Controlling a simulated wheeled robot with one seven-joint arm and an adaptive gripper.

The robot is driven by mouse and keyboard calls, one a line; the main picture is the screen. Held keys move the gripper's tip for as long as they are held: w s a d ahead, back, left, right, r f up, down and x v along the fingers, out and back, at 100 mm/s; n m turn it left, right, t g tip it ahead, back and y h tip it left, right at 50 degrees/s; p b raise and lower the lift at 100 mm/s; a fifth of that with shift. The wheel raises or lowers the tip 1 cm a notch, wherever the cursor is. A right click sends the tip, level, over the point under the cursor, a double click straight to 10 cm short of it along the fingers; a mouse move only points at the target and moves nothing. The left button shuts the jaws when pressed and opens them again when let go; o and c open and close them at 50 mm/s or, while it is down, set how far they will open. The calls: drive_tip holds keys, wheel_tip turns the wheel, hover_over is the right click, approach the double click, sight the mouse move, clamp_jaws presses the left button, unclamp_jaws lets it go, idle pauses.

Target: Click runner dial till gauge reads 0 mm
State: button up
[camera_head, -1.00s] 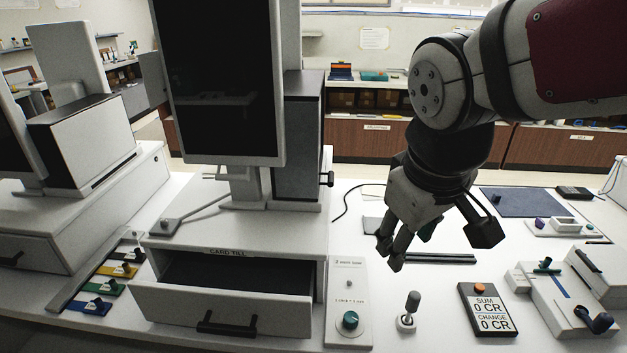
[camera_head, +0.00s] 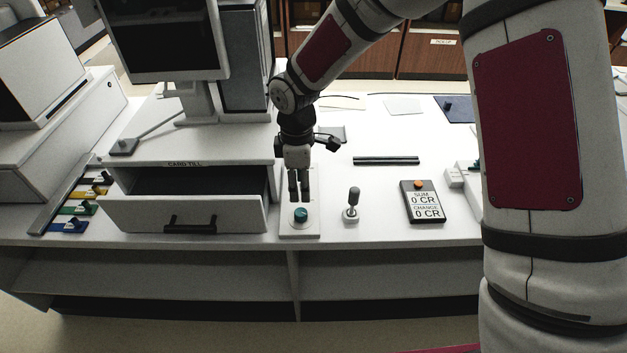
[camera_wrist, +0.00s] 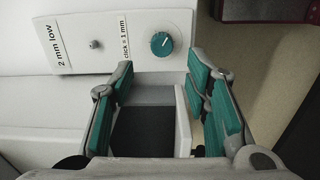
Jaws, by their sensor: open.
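The teal runner dial (camera_head: 301,214) sits at the front end of a white panel (camera_head: 290,232) to the right of the open till drawer. In the wrist view the dial (camera_wrist: 162,44) has a white pointer mark, beside print reading "click = 1 mm". A label at the panel's other end reads "2 mm low", with a small grey knob (camera_wrist: 96,44) between. My gripper (camera_head: 299,198) points down over the panel, just behind the dial in the head view. In the wrist view its teal-padded fingers (camera_wrist: 165,85) are apart and empty, and the dial lies beyond them.
The card till drawer (camera_head: 150,215) stands open on the left. A grey joystick (camera_head: 353,202) and a black SUM/CHANGE display (camera_head: 422,203) stand to the right. Dark bars (camera_head: 386,160) lie behind them. Coloured tabs (camera_head: 78,209) lie at far left.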

sight(301, 212)
drive_tip(key=shift+a+f, duration=0.2)
drive_tip(key=shift+f, duration=0.45)
wheel_tip(301, 212, down, 9)
drive_tip(key=b, duration=0.4)
drive_tip(key=shift+f, duration=0.1)
drive_tip(key=shift+r+n, duration=0.25)
drive_tip(key=shift+n, duration=0.05)
drive_tip(key=c, duration=0.7)
